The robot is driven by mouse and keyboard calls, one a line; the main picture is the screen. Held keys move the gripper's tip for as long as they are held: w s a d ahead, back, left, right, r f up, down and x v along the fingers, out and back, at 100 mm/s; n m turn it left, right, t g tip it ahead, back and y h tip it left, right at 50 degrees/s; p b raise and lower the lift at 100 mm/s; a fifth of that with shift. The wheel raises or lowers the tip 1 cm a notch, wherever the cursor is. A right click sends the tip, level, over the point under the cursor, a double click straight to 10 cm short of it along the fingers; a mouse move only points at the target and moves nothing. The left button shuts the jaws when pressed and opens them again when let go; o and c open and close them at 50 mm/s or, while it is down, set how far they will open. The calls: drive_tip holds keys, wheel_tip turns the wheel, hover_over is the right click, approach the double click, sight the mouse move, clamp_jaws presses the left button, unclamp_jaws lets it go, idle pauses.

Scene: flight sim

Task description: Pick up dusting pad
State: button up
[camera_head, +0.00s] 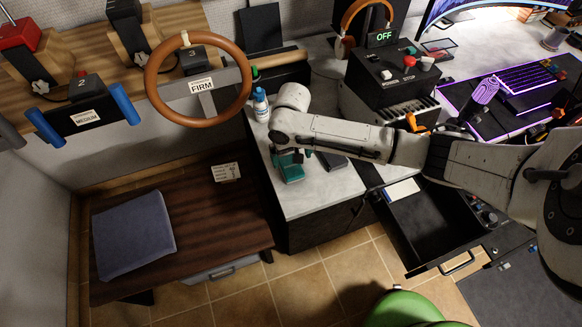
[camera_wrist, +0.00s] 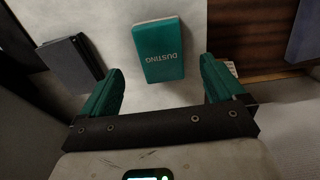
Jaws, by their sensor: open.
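The dusting pad is a teal block with "DUSTING" printed on its top. In the wrist view the dusting pad (camera_wrist: 160,52) lies flat on the pale counter, beyond my fingertips and between their lines. My gripper (camera_wrist: 160,66) is open, with one teal finger on each side and nothing between them. In the head view the dusting pad (camera_head: 292,174) is near the counter's left edge, just below my gripper (camera_head: 286,156). The arm hides part of that area, and the exact gap between fingers and pad cannot be told.
A dark block (camera_wrist: 70,62) lies on the counter beside the pad; it also shows in the head view (camera_head: 333,161). A blue-and-white bottle (camera_head: 261,105) stands behind. An open drawer (camera_head: 425,222) juts out at the right. A wooden bench (camera_head: 225,215) stands lower at the left.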

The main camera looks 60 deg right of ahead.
sight(291, 166)
drive_tip(key=shift+w+f+p, duration=0.1)
drive_tip(key=shift+f+p, duration=0.25)
drive_tip(key=shift+f, duration=2.4)
drive_tip(key=c, duration=1.1)
drive_tip(key=shift+r, duration=0.1)
drive_tip(key=shift+c, duration=0.2)
